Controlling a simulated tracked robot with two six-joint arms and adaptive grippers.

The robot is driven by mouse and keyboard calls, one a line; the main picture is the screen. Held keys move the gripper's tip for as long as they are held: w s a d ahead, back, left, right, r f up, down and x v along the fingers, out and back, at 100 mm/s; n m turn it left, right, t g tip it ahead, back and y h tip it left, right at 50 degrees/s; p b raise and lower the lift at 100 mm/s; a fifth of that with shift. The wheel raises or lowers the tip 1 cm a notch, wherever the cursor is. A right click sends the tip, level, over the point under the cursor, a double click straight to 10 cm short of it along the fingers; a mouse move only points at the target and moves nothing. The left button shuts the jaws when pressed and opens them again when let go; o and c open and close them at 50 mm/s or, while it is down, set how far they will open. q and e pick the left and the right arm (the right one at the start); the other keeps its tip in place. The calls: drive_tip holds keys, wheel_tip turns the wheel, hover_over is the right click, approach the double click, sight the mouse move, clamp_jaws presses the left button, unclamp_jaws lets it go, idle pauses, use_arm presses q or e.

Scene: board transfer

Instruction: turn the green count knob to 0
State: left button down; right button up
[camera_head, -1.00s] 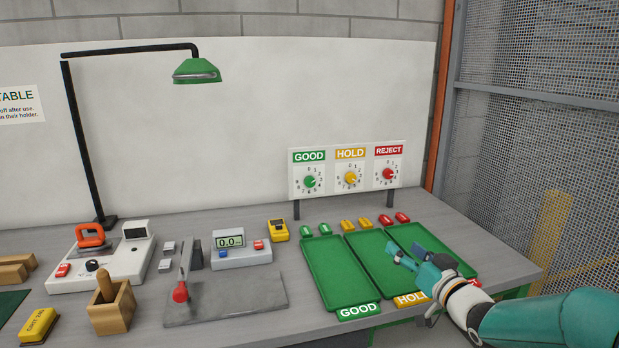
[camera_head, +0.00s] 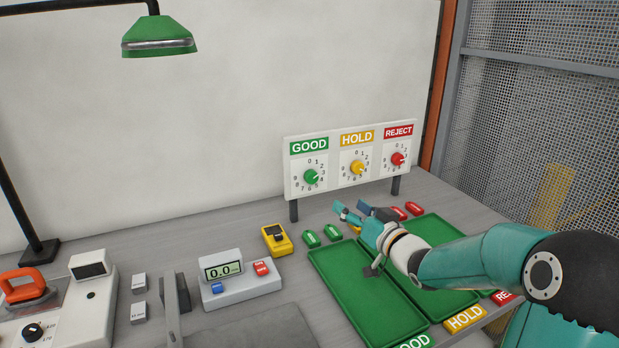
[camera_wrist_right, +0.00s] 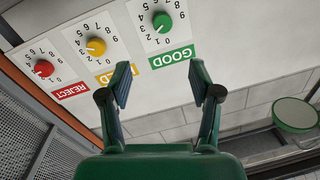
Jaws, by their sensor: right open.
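The green count knob (camera_head: 311,177) sits on the white dial panel under the GOOD label (camera_head: 309,146). Its pale pointer seems turned to the right side of the dial, away from the 0 at the top; the exact number is too small to tell. The green knob (camera_wrist_right: 161,22) also shows at the top of the right wrist view, beyond the fingertips. My right gripper (camera_head: 350,211) is open and empty, below and to the right of the green knob, apart from the panel. Its two spread fingers (camera_wrist_right: 160,82) show in the wrist view. My left gripper is out of view.
The yellow HOLD knob (camera_head: 357,167) and red REJECT knob (camera_head: 397,158) are on the same panel. Panel posts (camera_head: 294,210) stand on the table. Green trays (camera_head: 350,290) lie under my right arm. A yellow device (camera_head: 277,239) and a display box (camera_head: 238,280) are left.

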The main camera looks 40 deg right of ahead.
sight(313, 179)
drive_tip(key=p+x, duration=0.3)
drive_tip(key=x, duration=1.2)
drive_tip(key=shift+w+a+f+p, duration=0.1)
drive_tip(key=shift+w+p, duration=0.25)
drive_tip(key=shift+w, duration=0.05)
drive_tip(key=shift+c, duration=0.2)
